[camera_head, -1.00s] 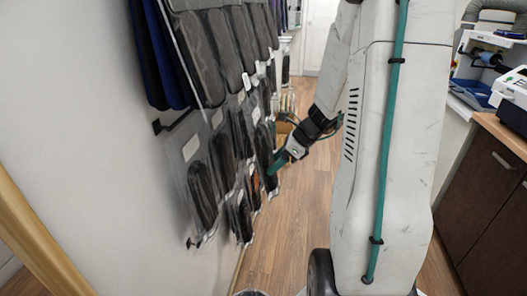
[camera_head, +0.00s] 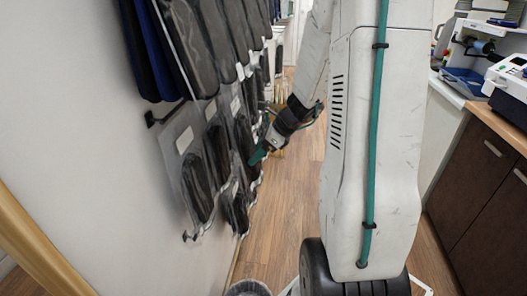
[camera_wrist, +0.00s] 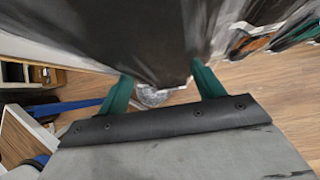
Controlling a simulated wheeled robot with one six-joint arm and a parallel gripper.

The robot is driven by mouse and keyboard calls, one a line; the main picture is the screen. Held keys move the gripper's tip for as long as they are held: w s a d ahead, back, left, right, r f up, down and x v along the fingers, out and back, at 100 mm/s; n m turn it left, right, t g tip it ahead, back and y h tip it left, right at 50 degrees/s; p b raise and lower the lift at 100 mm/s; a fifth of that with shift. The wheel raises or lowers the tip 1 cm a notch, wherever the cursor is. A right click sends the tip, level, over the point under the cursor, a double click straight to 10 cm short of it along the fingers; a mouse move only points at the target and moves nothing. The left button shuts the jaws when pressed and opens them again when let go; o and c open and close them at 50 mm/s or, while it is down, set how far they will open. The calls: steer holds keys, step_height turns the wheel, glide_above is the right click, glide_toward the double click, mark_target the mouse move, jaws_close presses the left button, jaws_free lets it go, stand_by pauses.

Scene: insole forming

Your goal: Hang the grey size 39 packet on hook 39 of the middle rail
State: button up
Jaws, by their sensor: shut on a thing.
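My gripper (camera_head: 258,157) is at the wall display in the head view, its teal fingers close against the lower packets. In the wrist view its two teal fingers (camera_wrist: 163,88) reach up to a large dark grey packet (camera_wrist: 120,40) in clear plastic, and they are shut on it. The packet fills the top middle of that view. Its size label does not show. In the head view I cannot tell it from the hanging packets around it. The hook end of the middle rail is hidden behind packets, and no hook number is readable.
Dark packets (camera_head: 196,182) hang in rows along the left wall, with longer dark insoles (camera_head: 182,45) above. A rail end (camera_head: 150,119) sticks out from the wall. Wooden floor (camera_head: 290,200) is clear beside the display. A dark cabinet (camera_head: 470,180) stands at right.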

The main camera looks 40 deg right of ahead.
mark_target(251, 143)
steer(key=shift+w+a+f, duration=0.15)
steer(key=shift+w+a, duration=1)
steer(key=shift+w, duration=0.25)
steer(key=shift+w+a+f, duration=0.4)
steer(key=shift+w+f, duration=0.05)
steer(key=shift+w, duration=0.15)
steer(key=o, duration=1.2)
steer(key=v, duration=0.7)
steer(key=shift+s+d+r, duration=0.15)
steer(key=shift+r, duration=0.15)
